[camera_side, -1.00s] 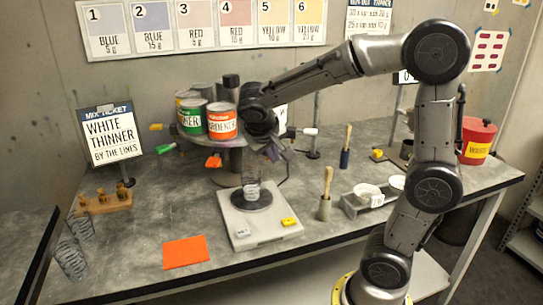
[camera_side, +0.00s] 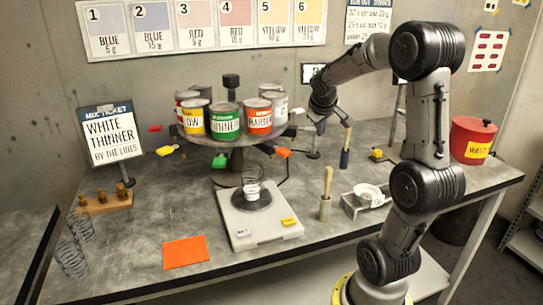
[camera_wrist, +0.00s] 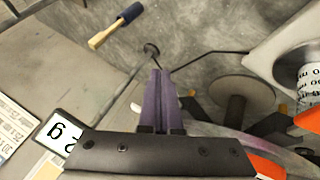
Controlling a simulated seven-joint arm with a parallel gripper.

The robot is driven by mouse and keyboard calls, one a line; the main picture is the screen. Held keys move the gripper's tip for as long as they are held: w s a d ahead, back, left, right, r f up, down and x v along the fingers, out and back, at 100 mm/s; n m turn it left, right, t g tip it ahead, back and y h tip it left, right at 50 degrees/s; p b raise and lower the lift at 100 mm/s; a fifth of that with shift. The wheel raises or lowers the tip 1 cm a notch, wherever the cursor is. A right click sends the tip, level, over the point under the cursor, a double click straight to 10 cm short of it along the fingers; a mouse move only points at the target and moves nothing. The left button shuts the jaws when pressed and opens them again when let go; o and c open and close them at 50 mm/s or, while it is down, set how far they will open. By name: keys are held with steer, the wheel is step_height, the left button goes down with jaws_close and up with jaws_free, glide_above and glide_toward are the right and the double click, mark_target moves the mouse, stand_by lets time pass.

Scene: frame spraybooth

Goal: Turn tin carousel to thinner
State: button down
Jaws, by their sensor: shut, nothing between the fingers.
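The tin carousel (camera_side: 235,143) stands at the back of the bench, a round platform on a post with coloured knobs around its rim. The green thinner tin (camera_side: 224,123) is at its front middle, label facing forward, above the scale side. The yellow tin (camera_side: 193,119) is to its left and the orange-red hardener tin (camera_side: 257,117) to its right. A red tin and a white tin (camera_side: 278,105) stand partly hidden behind these. My gripper (camera_side: 320,128) is right of the carousel, apparently clear of it. In the wrist view its purple fingers (camera_wrist: 158,100) are together and empty.
The mix ticket (camera_side: 109,133) reads white, thinner. A brush (camera_side: 346,148) stands near my gripper, and a wooden-handled one (camera_side: 326,195) nearer the front. A red waste bin (camera_side: 472,140) is at right.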

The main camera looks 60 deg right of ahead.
steer(key=w+d, duration=0.2)
steer(key=d, duration=0.7)
steer(key=shift+w+d, duration=0.15)
steer(key=shift+w, duration=0.25)
steer(key=s+a+r, duration=0.5)
steer(key=s+r, duration=0.3)
steer(key=w+a+r+n+t, duration=0.3)
steer(key=w+a+r, duration=0.1)
steer(key=w+a, duration=0.45)
steer(key=a+f+n+t+y, duration=0.1)
steer(key=a+n+t+y, duration=0.15)
steer(key=a, duration=1.35)
steer(key=s+a+f+g+y, duration=0.2)
steer(key=s+a+f+y, duration=0.2)
steer(key=s+a+f, duration=0.7)
steer(key=a, duration=0.3)
steer(key=shift+f+y, duration=0.15)
steer(key=shift+y, duration=0.2)
